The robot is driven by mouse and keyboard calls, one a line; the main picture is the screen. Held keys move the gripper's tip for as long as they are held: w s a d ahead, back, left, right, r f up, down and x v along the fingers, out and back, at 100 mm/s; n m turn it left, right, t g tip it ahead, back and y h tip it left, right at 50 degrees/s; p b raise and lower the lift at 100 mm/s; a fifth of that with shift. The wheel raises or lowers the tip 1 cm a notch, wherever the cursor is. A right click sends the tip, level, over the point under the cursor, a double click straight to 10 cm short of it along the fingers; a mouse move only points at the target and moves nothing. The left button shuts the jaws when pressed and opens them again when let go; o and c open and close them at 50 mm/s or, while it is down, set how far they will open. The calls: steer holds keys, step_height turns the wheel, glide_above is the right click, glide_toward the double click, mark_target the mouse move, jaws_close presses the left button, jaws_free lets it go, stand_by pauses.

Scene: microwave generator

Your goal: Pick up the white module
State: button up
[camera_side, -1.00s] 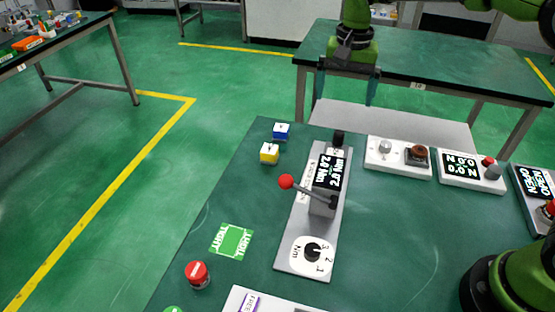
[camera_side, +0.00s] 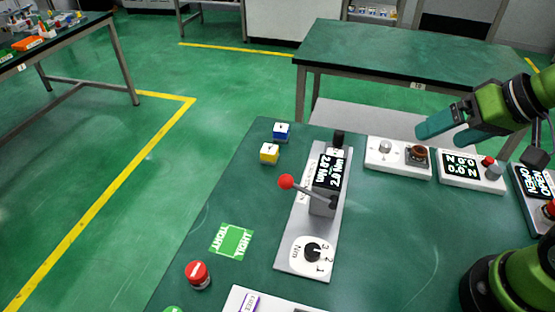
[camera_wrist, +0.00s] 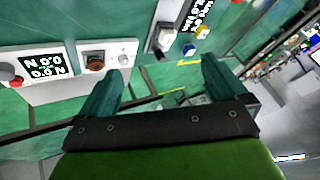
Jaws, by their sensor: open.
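I cannot pick out a separate loose white module in either view. A small blue cube (camera_side: 281,131) and a small yellow cube (camera_side: 269,153), both with pale tops, stand on the green bench behind the lever fixture. They also show in the wrist view, the blue cube (camera_wrist: 188,50) beside the yellow cube (camera_wrist: 203,33). My gripper (camera_side: 443,137) is open and empty, raised over the right part of the bench near the white panels. In the wrist view its teal fingers are wide apart, with nothing between them.
The grey fixture (camera_side: 290,262) carries a red-knobbed lever (camera_side: 287,182), a display and a dial. A white knob-and-button panel (camera_side: 398,168) and a display panel (camera_side: 470,184) line the right. A red button (camera_side: 198,274) stands near the green TIGHT mark (camera_side: 232,241). The bench middle is clear.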

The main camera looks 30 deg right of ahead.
steer(key=shift+s+d+r, duration=0.1)
steer(key=shift+r, duration=0.3)
steer(key=c, duration=0.4)
steer(key=m+g+h, duration=0.2)
steer(key=m+g, duration=0.3)
steer(key=g, duration=0.2)
glide_above(335, 154)
steer(key=f, duration=1.6)
steer(key=shift+w+d, duration=0.1)
steer(key=shift+w, duration=0.2)
steer(key=shift+s+f, duration=0.15)
steer(key=shift+f, duration=1.2)
steer(key=shift+s+f, duration=0.15)
steer(key=shift+f, duration=1.15)
